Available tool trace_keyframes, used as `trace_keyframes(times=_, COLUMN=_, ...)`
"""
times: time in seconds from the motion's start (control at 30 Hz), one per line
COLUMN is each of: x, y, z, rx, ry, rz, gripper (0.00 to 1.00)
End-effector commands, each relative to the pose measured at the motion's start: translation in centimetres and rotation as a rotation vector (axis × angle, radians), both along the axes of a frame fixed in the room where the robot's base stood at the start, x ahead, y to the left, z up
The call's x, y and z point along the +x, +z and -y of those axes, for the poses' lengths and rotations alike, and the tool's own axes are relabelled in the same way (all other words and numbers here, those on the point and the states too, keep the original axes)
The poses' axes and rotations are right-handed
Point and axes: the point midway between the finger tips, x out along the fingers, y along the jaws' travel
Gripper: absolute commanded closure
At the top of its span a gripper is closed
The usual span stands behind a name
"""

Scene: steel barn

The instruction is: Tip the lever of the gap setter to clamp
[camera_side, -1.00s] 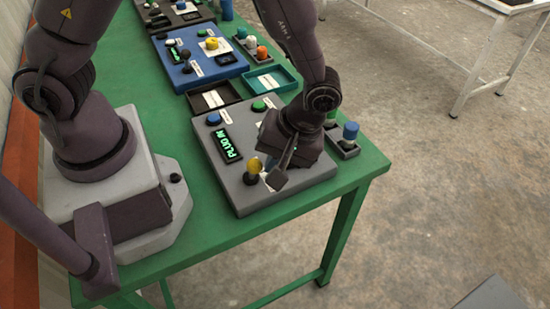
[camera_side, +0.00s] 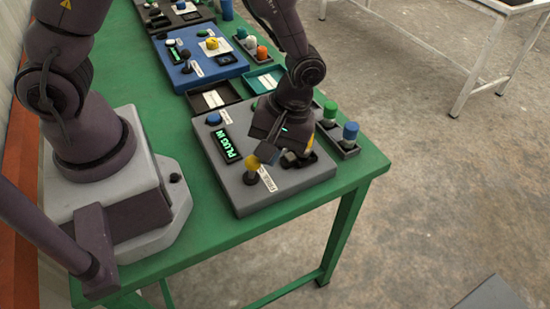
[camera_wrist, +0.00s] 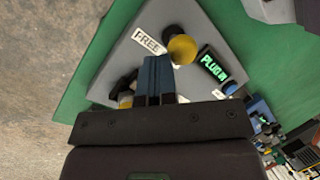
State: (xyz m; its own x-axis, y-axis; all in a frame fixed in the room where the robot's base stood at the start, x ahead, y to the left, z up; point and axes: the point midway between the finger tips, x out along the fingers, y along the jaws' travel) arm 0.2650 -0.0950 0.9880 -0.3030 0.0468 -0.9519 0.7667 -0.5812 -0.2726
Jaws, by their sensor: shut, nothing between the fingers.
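The gap setter appears to be the grey panel (camera_side: 222,178) at the table's near end, with a green display (camera_side: 230,148) reading "PLUG IN". A yellow ball-topped lever (camera_side: 252,164) stands at its near left part, beside a label reading "FREE" (camera_side: 267,180). In the wrist view the yellow ball (camera_wrist: 182,48) is just right of and beyond my fingertips. My gripper (camera_side: 268,152) is shut and empty, low over the panel, close behind and right of the ball. I cannot tell whether it touches. A second label is mostly hidden by the fingers.
A black fitting with a yellowish part (camera_side: 297,158) lies right of my gripper. A holder with green and blue knobs (camera_side: 349,146) stands at the right edge. Dark (camera_side: 212,96) and teal (camera_side: 268,83) trays and a blue panel (camera_side: 186,75) are farther back.

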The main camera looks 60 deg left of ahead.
Motion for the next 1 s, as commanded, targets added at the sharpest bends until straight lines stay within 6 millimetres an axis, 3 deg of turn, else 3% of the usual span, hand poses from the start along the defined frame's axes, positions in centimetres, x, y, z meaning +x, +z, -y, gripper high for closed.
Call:
trace_keyframes(times=0.43, x=0.0, y=0.4, z=-3.3, rx=-0.313, ry=0.012, rz=-0.001, gripper=1.0)
trace_keyframes(times=1.0, x=0.0, y=0.2, z=-5.3, rx=-0.304, ry=0.0, rz=-0.001, gripper=1.0)
